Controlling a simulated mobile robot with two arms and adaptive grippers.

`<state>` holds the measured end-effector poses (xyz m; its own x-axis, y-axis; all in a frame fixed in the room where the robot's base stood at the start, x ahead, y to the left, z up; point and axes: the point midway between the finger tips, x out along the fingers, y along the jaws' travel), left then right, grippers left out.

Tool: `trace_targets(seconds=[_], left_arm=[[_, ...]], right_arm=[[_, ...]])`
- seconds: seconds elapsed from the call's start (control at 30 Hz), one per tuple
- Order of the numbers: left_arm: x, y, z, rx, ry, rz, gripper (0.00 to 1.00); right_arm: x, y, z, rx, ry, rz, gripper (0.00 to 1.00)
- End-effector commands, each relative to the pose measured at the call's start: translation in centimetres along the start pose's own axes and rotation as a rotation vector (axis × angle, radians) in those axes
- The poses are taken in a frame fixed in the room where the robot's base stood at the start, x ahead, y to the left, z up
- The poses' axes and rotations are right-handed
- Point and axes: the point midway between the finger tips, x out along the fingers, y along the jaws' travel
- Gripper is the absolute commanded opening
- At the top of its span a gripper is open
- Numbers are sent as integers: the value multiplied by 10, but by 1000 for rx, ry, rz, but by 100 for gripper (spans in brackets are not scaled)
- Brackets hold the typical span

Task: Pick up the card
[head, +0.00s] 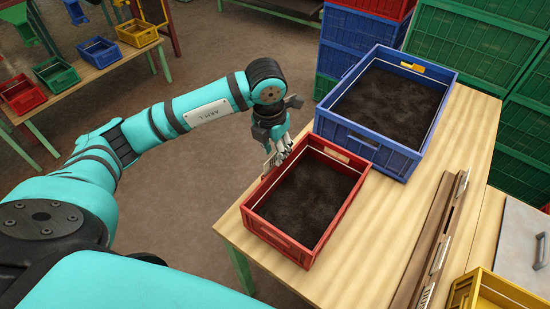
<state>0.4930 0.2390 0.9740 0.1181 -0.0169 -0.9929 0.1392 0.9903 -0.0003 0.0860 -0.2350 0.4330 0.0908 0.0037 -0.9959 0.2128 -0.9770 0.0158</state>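My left gripper (279,157) is at the far left corner of the red crate (277,236), pointing down beside its rim. Its fingers are small and partly overlap the crate's edge, so I cannot tell whether they are open or shut. A thin, pale tan piece (267,162) shows at the fingers; I cannot tell whether it is a card or part of the gripper. A small orange-red tag (336,155) is on the red crate's far rim. A yellow tag (412,67) is on the blue crate's far rim. My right gripper is not in view.
The blue crate (366,145) stands behind the red one on the wooden table (387,213); both hold dark material. A brown rail (440,235) lies to the right, with a yellow crate (492,290) at the front. Stacked green crates (470,45) stand behind.

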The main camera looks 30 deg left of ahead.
Motion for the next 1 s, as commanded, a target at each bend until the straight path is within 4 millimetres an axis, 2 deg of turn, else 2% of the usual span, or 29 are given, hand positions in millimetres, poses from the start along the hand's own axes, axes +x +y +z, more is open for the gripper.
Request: trace_targets(seconds=[0.2, 1.0], left_arm=[[20, 0, 1, -1, -1, 0, 30], [25, 0, 0, -1, -1, 0, 30]], right_arm=[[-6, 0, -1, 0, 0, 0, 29], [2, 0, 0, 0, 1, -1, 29]])
